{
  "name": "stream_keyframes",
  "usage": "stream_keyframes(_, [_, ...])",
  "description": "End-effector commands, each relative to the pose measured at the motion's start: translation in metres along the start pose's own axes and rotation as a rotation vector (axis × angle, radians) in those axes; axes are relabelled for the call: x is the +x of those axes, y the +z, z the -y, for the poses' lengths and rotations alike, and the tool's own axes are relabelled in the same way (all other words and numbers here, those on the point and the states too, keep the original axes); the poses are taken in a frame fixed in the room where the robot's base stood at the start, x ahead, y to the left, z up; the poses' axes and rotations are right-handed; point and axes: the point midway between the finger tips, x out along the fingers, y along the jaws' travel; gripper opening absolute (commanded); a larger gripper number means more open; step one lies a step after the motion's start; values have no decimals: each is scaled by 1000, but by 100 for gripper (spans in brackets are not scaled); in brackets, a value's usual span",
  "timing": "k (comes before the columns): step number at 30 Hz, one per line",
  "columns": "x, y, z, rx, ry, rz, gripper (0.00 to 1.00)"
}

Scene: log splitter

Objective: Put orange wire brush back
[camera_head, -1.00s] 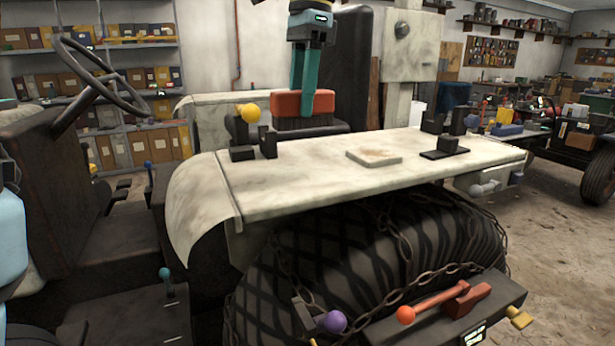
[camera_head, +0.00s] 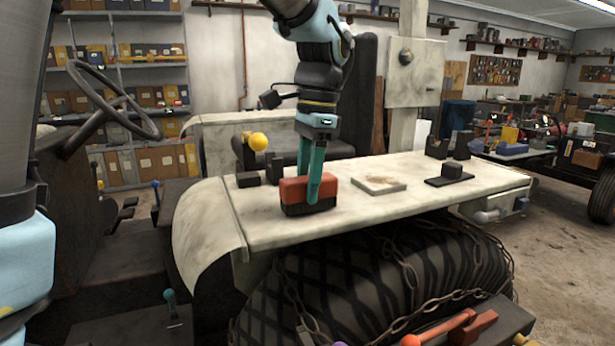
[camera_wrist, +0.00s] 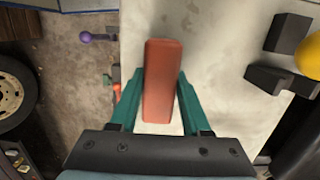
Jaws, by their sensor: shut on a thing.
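The orange wire brush (camera_head: 297,191) has an orange-red block top and a dark bristle underside. It is at the front part of the pale fender top (camera_head: 250,220), left of a flat square slab (camera_head: 379,185). My gripper (camera_head: 318,195) has teal fingers and is shut on the brush, one finger on each long side. In the wrist view the brush (camera_wrist: 162,85) lies lengthwise between the fingers (camera_wrist: 160,110). The brush is level and at or just above the surface; I cannot tell if the bristles touch it.
Black blocks (camera_head: 275,169) and a yellow ball knob (camera_head: 259,141) stand behind the brush. More black blocks (camera_head: 450,172) stand at the right of the fender. A chained tyre (camera_head: 350,280) is below the front edge. The surface between brush and slab is clear.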

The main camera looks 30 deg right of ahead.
Motion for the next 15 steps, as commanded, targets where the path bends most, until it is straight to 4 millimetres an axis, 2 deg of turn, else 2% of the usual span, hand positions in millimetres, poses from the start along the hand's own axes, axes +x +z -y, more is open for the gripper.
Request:
stream_keyframes(13, [7, -1, 0, -1, 0, -1, 0])
stream_keyframes(14, [6, -1, 0, -1, 0, -1, 49])
stream_keyframes(15, [6, -1, 0, -1, -1, -1, 54])
